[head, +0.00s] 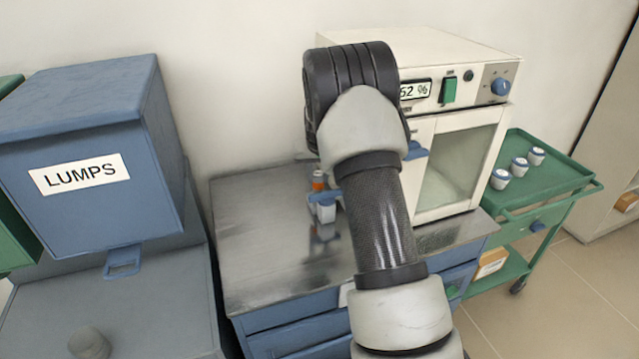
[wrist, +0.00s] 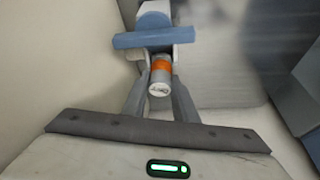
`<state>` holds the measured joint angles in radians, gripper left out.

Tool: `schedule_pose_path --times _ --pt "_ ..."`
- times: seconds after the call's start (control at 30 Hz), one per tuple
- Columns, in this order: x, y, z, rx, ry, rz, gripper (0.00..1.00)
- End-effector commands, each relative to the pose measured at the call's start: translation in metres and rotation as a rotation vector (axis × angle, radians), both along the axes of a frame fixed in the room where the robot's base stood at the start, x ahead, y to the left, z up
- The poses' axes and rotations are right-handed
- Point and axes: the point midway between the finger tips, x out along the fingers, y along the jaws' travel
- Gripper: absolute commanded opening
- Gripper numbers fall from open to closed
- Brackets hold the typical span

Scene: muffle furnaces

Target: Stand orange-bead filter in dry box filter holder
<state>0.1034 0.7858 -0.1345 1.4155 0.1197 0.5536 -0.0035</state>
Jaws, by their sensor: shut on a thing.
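The orange-bead filter (head: 318,183) is a small cylinder with an orange band and a pale end; it shows beside my arm in the head view. In the wrist view the filter (wrist: 160,78) lies between the two fingers of my gripper (wrist: 161,92), which is shut on it. A white holder with a blue bar (head: 324,212) stands on the steel bench just below the filter. In the wrist view the holder (wrist: 154,40) is right beyond the filter. I cannot tell whether the filter is seated in it. My arm hides part of this area in the head view.
The steel bench top (head: 265,225) is clear at left. A blue LUMPS bin (head: 80,170) stands left. A green cart (head: 545,180) holds several white cups at right.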

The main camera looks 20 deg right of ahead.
Motion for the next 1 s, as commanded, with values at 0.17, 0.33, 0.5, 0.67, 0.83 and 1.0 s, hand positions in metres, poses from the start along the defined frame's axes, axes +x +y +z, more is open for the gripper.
schedule_pose_path --times 0.17,0.33,0.5,0.67,0.83,1.0 --pt "-0.001 -0.003 -0.027 0.0 0.002 -0.001 0.0" --pt "0.0 -0.004 -0.028 0.0 0.0 -0.001 0.0" --pt "0.0 -0.004 -0.031 0.001 0.001 -0.001 0.0" --pt "0.0 -0.004 -0.036 0.0 0.0 -0.001 0.0" --pt "0.0 -0.004 -0.041 0.001 0.001 -0.001 0.0" --pt "0.0 -0.004 -0.04 0.001 0.001 -0.001 0.38"
